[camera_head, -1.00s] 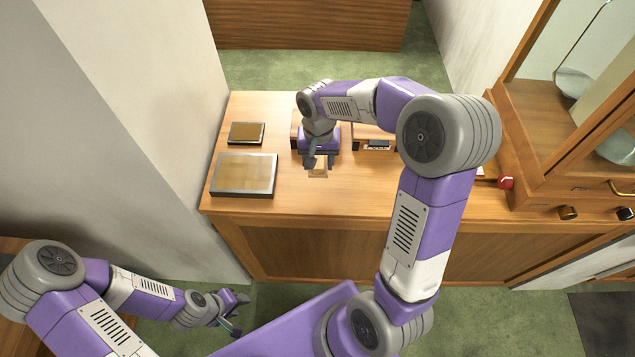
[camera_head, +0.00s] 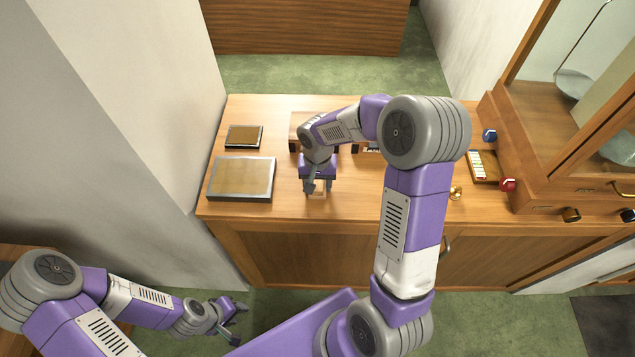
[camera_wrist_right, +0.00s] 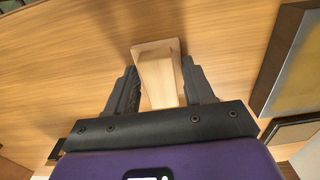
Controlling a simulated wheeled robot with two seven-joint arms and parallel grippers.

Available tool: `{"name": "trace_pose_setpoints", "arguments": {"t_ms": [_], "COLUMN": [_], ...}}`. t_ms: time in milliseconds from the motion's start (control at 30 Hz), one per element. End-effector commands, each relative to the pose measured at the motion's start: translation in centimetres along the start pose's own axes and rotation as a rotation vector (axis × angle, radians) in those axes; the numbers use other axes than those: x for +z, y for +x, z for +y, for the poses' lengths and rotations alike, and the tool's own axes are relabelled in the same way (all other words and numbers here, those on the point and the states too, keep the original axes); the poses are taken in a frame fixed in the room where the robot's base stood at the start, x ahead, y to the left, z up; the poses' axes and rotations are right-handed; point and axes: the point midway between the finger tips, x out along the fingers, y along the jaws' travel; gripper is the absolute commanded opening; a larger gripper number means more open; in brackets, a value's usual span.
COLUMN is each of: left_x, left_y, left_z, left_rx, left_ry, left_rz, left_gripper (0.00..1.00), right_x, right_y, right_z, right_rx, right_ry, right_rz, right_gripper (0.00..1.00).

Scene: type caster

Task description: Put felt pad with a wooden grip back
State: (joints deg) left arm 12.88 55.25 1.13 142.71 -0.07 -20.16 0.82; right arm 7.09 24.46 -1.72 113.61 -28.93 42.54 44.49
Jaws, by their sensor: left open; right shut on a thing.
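The felt pad with a wooden grip (camera_wrist_right: 158,75) shows in the right wrist view as a pale wooden block between the two dark fingers. My right gripper (camera_head: 318,190) is shut on it near the front edge of the wooden counter. In the head view the pad is mostly hidden by the gripper. The felt underside is not visible, and I cannot tell whether the pad touches the counter. My left gripper (camera_head: 236,319) is open and empty, low at the front left, away from the counter.
Two framed plates, one large (camera_head: 242,178) and one small (camera_head: 244,136), lie on the counter's left. A wooden stand (camera_head: 300,130) is behind my right gripper. A red knob (camera_head: 507,184), a strip tray (camera_head: 483,166) and a brass piece (camera_head: 456,193) are at right. The counter's front middle is clear.

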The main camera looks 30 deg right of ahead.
Motion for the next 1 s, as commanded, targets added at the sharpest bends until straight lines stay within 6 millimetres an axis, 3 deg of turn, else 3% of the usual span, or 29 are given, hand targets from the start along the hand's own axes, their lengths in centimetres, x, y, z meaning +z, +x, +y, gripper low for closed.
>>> {"name": "trace_pose_setpoints", "arguments": {"t_ms": [67,100,233,633,1000], "left_x": [0.0,0.0,0.0,0.0,0.1], "left_y": [0.4,0.3,0.2,-0.3,-1.6], "left_z": [-0.1,-0.1,-0.1,0.1,0.6], "left_rx": [0.0,0.0,0.0,0.0,0.0], "left_ry": [0.0,0.0,0.0,0.0,0.0], "left_rz": [0.0,0.0,0.0,0.0,0.0], "left_gripper": [0.43,0.43,0.43,0.43,0.43], "right_x": [0.0,0.0,0.0,0.0,-0.1], "right_y": [0.4,0.3,0.3,-0.4,-8.0], "right_z": [0.0,0.0,0.0,0.0,-0.1], "right_rx": [0.0,0.0,0.0,0.0,-0.002], "right_ry": [0.0,0.0,0.0,0.0,0.0], "right_rz": [0.0,0.0,0.0,0.0,0.005], "right_gripper": [0.24,0.57,0.77,0.78,0.78]}}
